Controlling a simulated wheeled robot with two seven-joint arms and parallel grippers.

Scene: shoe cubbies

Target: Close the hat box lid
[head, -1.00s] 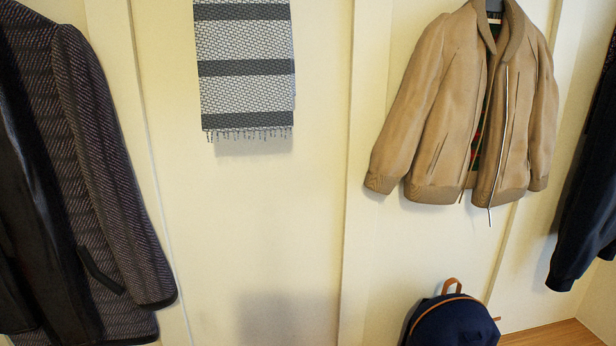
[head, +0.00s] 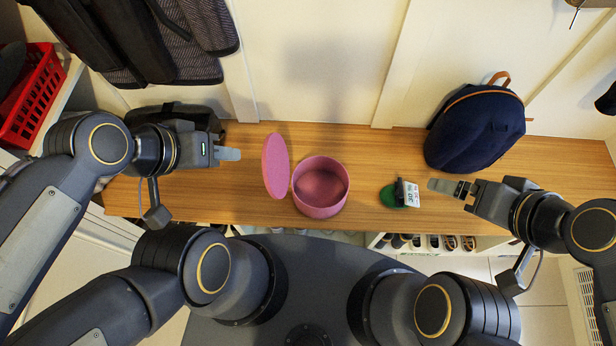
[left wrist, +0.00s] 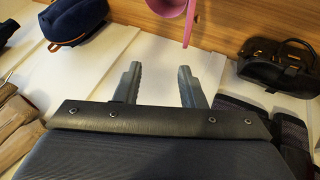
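A round pink hat box (head: 333,196) stands open on the wooden bench, and its inside looks empty. Its pink lid (head: 275,166) stands tipped up, nearly on edge, at the box's left side. A pink part of lid or box shows at the top of the left wrist view. My left gripper (head: 229,153) is left of the lid, apart from it. In the left wrist view its two fingers (left wrist: 158,72) are spread with nothing between them. My right gripper (head: 438,186) is right of the box, holding nothing I can see; its finger gap cannot be made out.
A green object with a small card (head: 411,195) is on the bench between box and right gripper. A navy backpack (head: 476,130) stands at back right. A black bag (head: 180,117) is behind the left gripper. A red basket (head: 33,95) is far left. Shoes (head: 432,242) sit below the bench.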

